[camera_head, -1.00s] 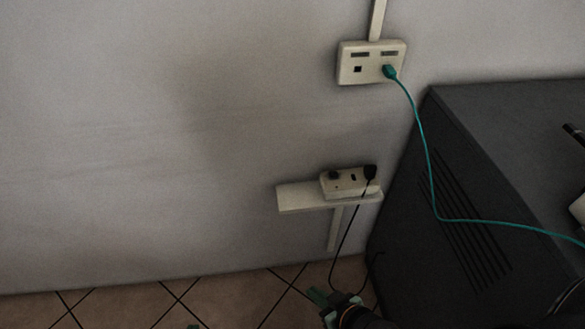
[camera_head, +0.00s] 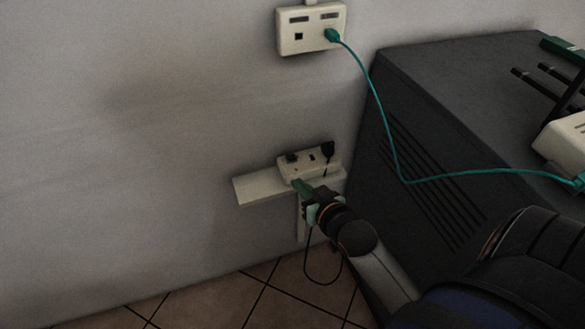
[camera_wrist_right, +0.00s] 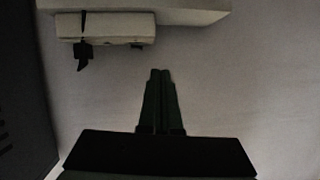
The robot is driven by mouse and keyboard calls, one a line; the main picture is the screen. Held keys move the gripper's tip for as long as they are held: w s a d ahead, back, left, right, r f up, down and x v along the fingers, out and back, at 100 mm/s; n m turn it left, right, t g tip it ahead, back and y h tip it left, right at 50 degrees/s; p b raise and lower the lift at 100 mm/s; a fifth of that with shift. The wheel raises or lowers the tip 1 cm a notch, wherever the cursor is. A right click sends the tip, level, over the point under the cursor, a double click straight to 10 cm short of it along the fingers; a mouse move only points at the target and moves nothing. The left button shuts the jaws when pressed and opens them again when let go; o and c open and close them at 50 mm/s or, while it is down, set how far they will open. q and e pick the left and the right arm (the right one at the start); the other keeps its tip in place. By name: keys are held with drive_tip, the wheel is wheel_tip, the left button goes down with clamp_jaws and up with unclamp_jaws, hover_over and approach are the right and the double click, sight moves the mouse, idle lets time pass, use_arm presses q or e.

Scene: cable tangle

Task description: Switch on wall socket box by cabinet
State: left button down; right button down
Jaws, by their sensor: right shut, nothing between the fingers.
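The wall socket box (camera_head: 292,172) is a small off-white box on a pale ledge low on the wall, left of the dark cabinet (camera_head: 440,120). A black plug (camera_head: 327,149) sits at its right end and a dark round piece (camera_head: 291,157) at its left. My right gripper (camera_head: 298,186) is shut and empty, its green fingertips close to the box's lower front edge; contact is unclear in the head view. In the right wrist view the shut fingers (camera_wrist_right: 160,72) stand apart from the box (camera_wrist_right: 120,28), with the plug (camera_wrist_right: 82,52) hanging from it. My left gripper is out of view.
A second wall box (camera_head: 312,38) higher up holds a teal plug, whose cable (camera_head: 390,150) runs over the cabinet. A black cord (camera_head: 322,283) loops below my right gripper. A white device (camera_head: 565,140) stands on the cabinet. Wall to the left is bare.

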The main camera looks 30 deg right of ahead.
sight(291, 157)
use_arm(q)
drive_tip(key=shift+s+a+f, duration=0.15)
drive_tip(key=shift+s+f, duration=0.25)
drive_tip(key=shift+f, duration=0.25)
use_arm(e)
drive_tip(key=shift+m+t+h, duration=0.6)
drive_tip(key=shift+m+h, duration=0.2)
drive_tip(key=shift+m, duration=0.1)
drive_tip(key=d+r, duration=0.1)
drive_tip(key=w+d+r, duration=0.1)
drive_tip(key=d+r, duration=0.1)
drive_tip(key=d, duration=0.1)
drive_tip(key=shift+w+d+r, duration=0.1)
drive_tip(key=shift+w+r, duration=0.05)
drive_tip(key=shift+w, duration=0.25)
